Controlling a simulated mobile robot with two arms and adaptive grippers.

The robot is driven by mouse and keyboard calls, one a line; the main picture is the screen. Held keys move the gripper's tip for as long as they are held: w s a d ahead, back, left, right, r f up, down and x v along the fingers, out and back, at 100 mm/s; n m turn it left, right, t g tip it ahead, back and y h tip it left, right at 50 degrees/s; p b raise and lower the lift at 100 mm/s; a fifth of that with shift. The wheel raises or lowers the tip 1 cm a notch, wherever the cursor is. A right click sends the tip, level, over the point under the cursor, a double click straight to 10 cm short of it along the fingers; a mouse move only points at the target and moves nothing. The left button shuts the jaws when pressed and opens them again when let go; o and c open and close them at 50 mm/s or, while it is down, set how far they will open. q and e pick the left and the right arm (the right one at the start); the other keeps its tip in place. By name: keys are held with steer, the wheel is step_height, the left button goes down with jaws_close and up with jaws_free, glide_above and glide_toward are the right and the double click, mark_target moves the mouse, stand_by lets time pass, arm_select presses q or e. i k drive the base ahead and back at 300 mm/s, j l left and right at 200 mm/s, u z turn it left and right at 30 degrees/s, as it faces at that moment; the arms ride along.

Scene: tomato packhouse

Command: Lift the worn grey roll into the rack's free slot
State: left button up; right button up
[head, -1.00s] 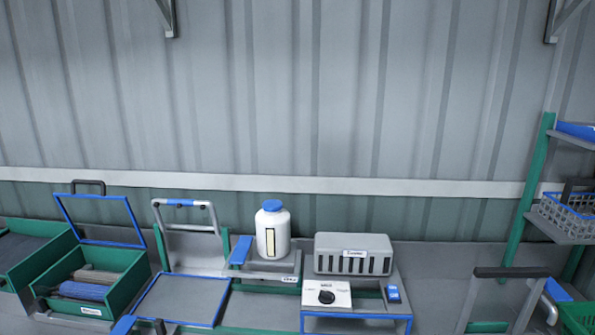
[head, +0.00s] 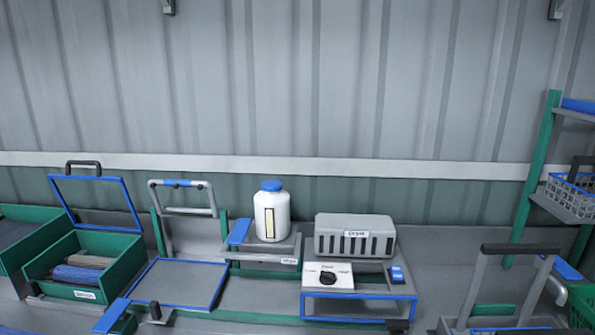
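An open green box (head: 120,270) with a raised blue-framed lid stands at the left. Inside it lie a grey-brown roll (head: 88,261), which may be the worn grey roll, and a blue roll (head: 78,274) in front of it. A grey block (head: 352,222) with a row of dark slots stands right of centre; I cannot tell whether it is the rack or which slot is free. Neither of my grippers shows in the head view.
A white bottle (head: 272,222) with a blue cap stands on a small grey stand. A white dial box (head: 328,277) sits before the slotted block. A flat blue-framed panel (head: 178,283) lies beside the green box. A green-post shelf (head: 537,170) with a grey basket (head: 570,197) stands at the right.

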mark_target(86, 262)
steer(key=u, duration=1.25)
